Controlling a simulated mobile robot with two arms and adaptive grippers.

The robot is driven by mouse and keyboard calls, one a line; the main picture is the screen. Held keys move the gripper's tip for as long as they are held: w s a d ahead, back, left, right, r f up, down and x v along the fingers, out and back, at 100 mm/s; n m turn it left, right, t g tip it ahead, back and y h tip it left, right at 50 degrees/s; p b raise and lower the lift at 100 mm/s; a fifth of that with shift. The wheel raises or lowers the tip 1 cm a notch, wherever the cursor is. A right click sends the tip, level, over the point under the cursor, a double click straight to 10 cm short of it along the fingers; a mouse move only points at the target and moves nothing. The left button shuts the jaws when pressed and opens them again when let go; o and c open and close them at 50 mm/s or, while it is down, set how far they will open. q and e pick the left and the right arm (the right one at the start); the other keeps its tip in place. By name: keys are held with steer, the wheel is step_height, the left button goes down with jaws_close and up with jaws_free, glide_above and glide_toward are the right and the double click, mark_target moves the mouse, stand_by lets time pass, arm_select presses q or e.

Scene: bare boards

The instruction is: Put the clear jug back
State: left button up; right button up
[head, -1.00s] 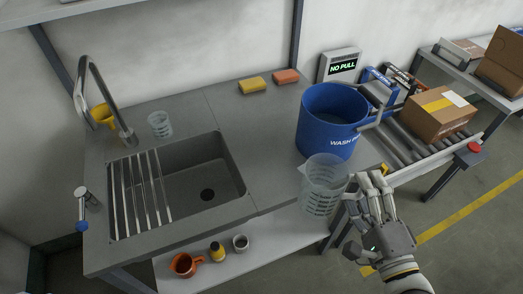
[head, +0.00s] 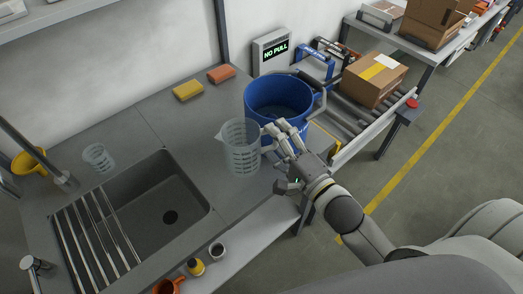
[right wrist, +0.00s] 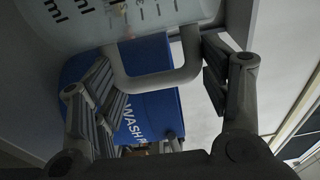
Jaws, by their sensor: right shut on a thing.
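The clear jug (head: 240,150) is a tall transparent measuring jug with dark scale marks, upright in front of the blue bucket. My right gripper (head: 284,142) is at its right side, shut on its handle. In the right wrist view the jug (right wrist: 150,22) fills the top, and its pale handle (right wrist: 158,82) lies between the two fingers (right wrist: 160,95). Whether the jug's base touches the counter (head: 215,190) is hard to tell. My left gripper is in neither view.
A blue bucket (head: 272,100) stands close behind the jug. A sink (head: 150,200) and a small clear beaker (head: 98,156) are at the left. Yellow (head: 188,91) and orange (head: 221,74) sponges lie at the back. A lower shelf (head: 245,245) holds cups. A roller conveyor carries a box (head: 374,80).

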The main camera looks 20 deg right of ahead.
steer(key=w+f, duration=0.1)
steer(key=f, duration=0.1)
steer(key=w+a+f, duration=0.1)
steer(key=f, duration=0.2)
steer(key=w+a+f, duration=0.1)
steer(key=w+f, duration=0.1)
steer(key=f, duration=0.1)
steer(key=shift+a, duration=0.1)
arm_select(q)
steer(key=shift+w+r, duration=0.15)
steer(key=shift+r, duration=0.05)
arm_select(e)
steer(key=shift+f, duration=0.35)
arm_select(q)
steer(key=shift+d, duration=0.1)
arm_select(e)
steer(key=shift+f, duration=0.1)
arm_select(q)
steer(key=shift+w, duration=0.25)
arm_select(e)
steer(key=o, duration=1.6)
steer(key=shift+c, duration=0.2)
